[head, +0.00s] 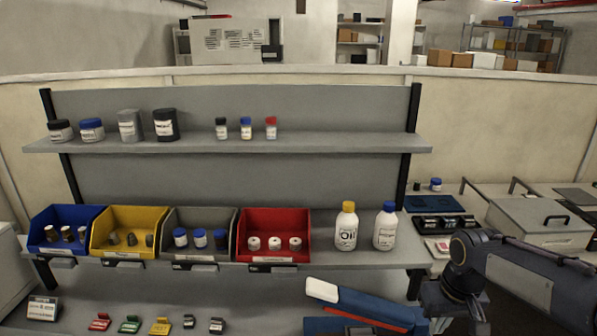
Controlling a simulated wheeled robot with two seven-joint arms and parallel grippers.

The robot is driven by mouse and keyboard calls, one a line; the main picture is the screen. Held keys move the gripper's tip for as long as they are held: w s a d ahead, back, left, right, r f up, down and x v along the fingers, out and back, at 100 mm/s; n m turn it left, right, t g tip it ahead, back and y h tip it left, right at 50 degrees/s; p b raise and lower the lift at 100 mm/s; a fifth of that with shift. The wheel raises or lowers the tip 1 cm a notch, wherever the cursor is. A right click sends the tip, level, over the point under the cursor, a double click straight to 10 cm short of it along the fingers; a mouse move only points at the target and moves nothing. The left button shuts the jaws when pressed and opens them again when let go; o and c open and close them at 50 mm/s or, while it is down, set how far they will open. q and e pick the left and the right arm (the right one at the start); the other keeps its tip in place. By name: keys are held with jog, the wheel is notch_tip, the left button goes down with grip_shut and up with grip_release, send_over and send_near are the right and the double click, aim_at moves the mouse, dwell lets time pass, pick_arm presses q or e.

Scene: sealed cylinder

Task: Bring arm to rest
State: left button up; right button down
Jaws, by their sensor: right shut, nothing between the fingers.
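My right arm comes in from the right edge and bends down at a dark joint. My right gripper (440,297) is at its lower end, shut and empty, in front of the shelf's right end. Its fingertips are hard to make out against a blue and white piece with a red strip (362,304) just to its left. I cannot tell whether the two touch. My left gripper is not in view.
A grey shelf unit (240,143) holds jars and small bottles. Below are blue (60,219), yellow (125,217), grey (200,218) and red (274,221) bins, plus two white bottles (346,229). A side bench (470,203) with a grey box (527,226) stands right.

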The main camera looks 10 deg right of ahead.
jog(key=s+a+t+y, duration=0.1)
jog(key=s+a+t, duration=0.1)
jog(key=s+a, duration=0.4)
jog(key=s+a+r+t+y, duration=0.1)
jog(key=s+a+t+y, duration=0.1)
jog(key=s+a, duration=0.4)
jog(key=s, duration=0.5)
jog(key=shift+r+y, duration=0.15)
jog(key=shift+y, duration=0.15)
